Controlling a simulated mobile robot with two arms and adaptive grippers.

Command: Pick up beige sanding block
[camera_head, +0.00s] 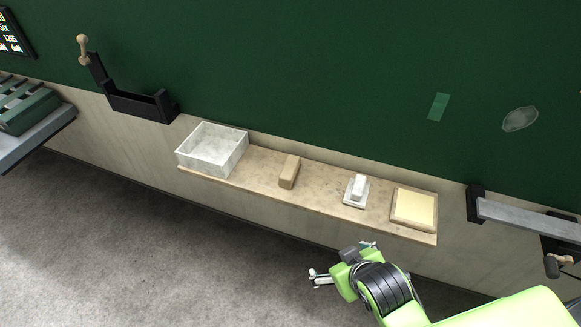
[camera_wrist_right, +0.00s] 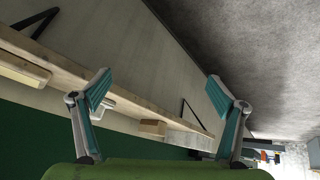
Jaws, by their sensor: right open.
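The beige sanding block (camera_head: 289,171) stands on a narrow wall shelf (camera_head: 262,178), between a box and a white item. It also shows in the right wrist view (camera_wrist_right: 152,128), beyond and between the fingers. My right gripper (camera_head: 343,261) is open and empty, in front of the shelf and to the right of the block in the head view. In the right wrist view its two fingers (camera_wrist_right: 160,92) are spread wide, apart from the block. My left gripper is in neither view.
On the shelf are a grey-white open box (camera_head: 212,150), a white item on a small tray (camera_head: 357,190) and a yellow pad (camera_head: 414,208). A black wall holder (camera_head: 140,104) hangs left, a grey bar (camera_head: 528,216) right. The floor in front is clear.

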